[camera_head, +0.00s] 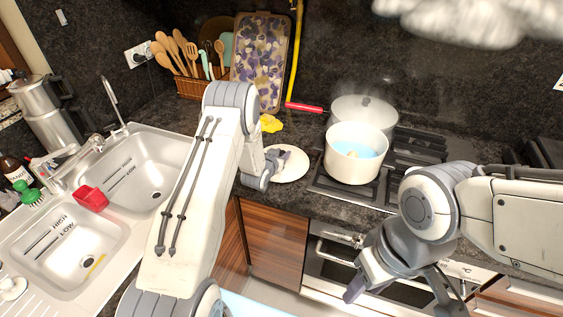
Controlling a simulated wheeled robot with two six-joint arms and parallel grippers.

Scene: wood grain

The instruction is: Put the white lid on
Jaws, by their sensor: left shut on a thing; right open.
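The white lid (294,166) is a round, pale disc above or on the dark counter, left of the stove; I cannot tell whether it touches the counter. My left gripper (268,166) is shut on the lid at its left side, and its fingers partly cover it. An open white pot (353,168) with blue liquid and something pale inside stands on the front of the stove, right of the lid. My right gripper (402,292) is open and empty, low in front of the oven, pointing down.
A second pot (364,106) with a lid and a red handle (304,108) stands behind the white pot, with steam above. A yellow item (271,124) lies behind the lid. The double sink (68,250) with a red cup (92,198) is at the left.

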